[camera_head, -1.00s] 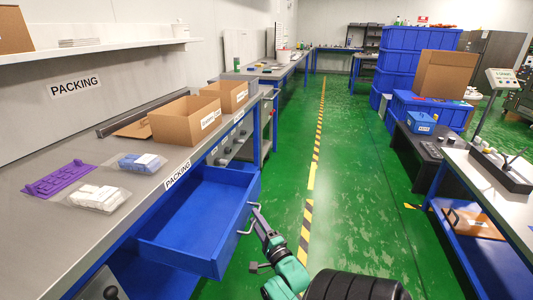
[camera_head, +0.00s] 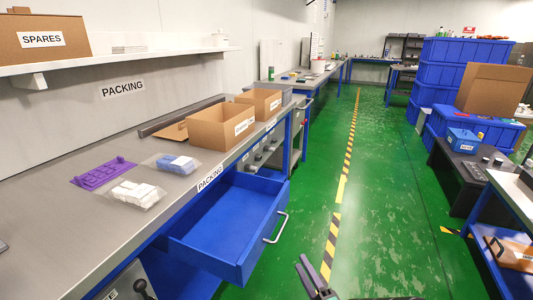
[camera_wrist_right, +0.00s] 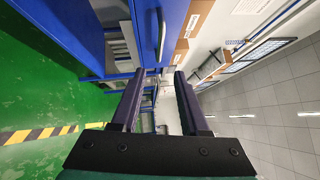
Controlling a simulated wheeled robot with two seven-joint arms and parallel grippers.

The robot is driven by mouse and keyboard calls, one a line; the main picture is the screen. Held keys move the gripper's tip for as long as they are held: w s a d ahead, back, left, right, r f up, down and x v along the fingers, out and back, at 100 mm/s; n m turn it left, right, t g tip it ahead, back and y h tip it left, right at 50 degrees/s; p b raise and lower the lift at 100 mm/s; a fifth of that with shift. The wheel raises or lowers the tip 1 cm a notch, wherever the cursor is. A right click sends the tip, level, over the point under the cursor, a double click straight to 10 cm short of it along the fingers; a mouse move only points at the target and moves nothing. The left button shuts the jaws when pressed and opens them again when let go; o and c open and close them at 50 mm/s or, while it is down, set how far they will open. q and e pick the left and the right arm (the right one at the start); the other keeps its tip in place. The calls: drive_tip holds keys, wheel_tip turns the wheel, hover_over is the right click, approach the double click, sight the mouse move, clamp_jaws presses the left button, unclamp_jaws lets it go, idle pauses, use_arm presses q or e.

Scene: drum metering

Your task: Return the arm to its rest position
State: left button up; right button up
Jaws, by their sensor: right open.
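My right gripper (camera_head: 312,276) shows at the bottom of the head view, low over the green floor and apart from the drawer handle. In the right wrist view its two dark fingers (camera_wrist_right: 160,100) stand apart with nothing between them. An empty blue drawer (camera_head: 225,225) is pulled out under the packing bench, with a silver handle (camera_head: 277,228) on its front. The handle also shows beyond the fingers in the right wrist view (camera_wrist_right: 161,36). My left gripper is not in view.
Blue crates (camera_head: 444,77) and a black bench (camera_head: 465,165) stand at right. The green aisle (camera_head: 390,200) is clear.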

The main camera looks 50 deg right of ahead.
drive_tip(key=w+a+f+n+g+y, duration=0.1)
drive_tip(key=a+f+n+g+y, duration=0.2)
drive_tip(key=f, duration=0.6)
drive_tip(key=w+a+f+n+g+y, duration=0.1)
drive_tip(key=a+f+n+y, duration=0.3)
drive_tip(key=f, duration=0.5)
drive_tip(key=s+a+f+n+g+y, duration=0.1)
drive_tip(key=s+a+f+n+g, duration=0.2)
drive_tip(key=a+f+n, duration=0.35)
drive_tip(key=s+a+f+n+g+y, duration=0.2)
drive_tip(key=a+f+n+g, duration=0.15)
drive_tip(key=f, duration=0.65)
drive_tip(key=s+f+n+g, duration=0.5)
drive_tip(key=s+f+n, duration=0.2)
drive_tip(key=s+n, duration=0.35)
wheel_tip(320, 180, up, 12)
drive_tip(key=s+p, duration=0.2)
drive_tip(key=p, duration=1)
drive_tip(key=shift+g, duration=0.35)
drive_tip(key=shift+d+f, duration=0.1)
